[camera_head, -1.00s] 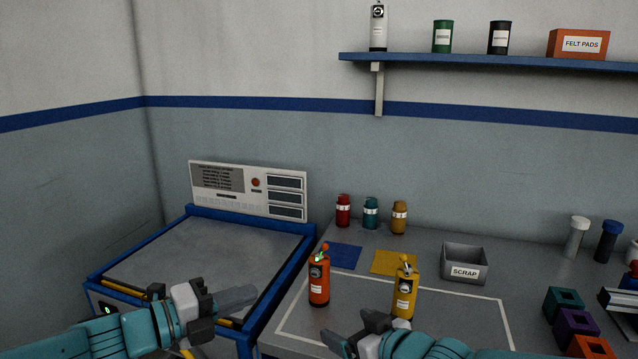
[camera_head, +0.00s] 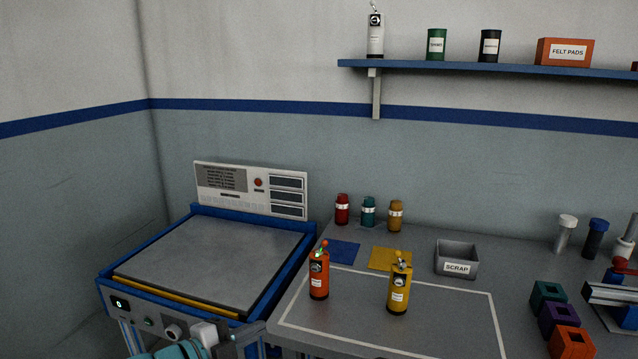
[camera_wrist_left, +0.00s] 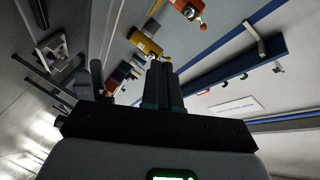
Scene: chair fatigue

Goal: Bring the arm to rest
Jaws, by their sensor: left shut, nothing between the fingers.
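My left gripper (camera_head: 245,335) is low at the bottom edge of the head view, in front of the blue-framed machine, with part of the teal arm showing behind it. In the left wrist view its dark fingers (camera_wrist_left: 162,88) are together with nothing between them. My right gripper is not in view.
The blue-framed machine (camera_head: 215,262) has a flat grey top and stands left of the grey bench. On the bench stand an orange canister (camera_head: 319,278), a yellow canister (camera_head: 399,288), a scrap bin (camera_head: 457,260) and coloured blocks (camera_head: 558,317).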

